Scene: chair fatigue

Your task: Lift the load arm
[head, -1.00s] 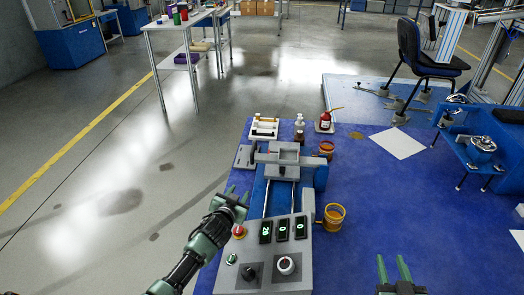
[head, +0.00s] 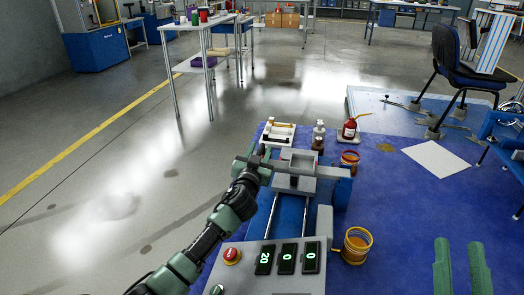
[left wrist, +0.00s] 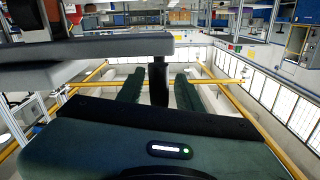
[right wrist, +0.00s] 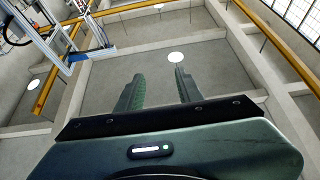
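The tester on the blue bench has a grey load arm (head: 276,165) running crosswise to a grey block (head: 295,183) above two rails. In the head view my left gripper (head: 252,168) is at the arm's left end and its fingers partly overlap it. In the left wrist view a dark upright post (left wrist: 159,82) hangs below a grey bar (left wrist: 105,46). The post stands between the open fingers of my left gripper (left wrist: 158,90), with a small gap each side. My right gripper (head: 462,268) is open and empty at the lower right; it also shows in the right wrist view (right wrist: 157,90).
The control panel has a red stop button (head: 232,256) and a lit display (head: 265,259). Orange cups (head: 356,246), bottles (head: 318,135) and a white tray (head: 278,134) stand close around the tester. A white sheet (head: 440,158) lies on open blue surface at right.

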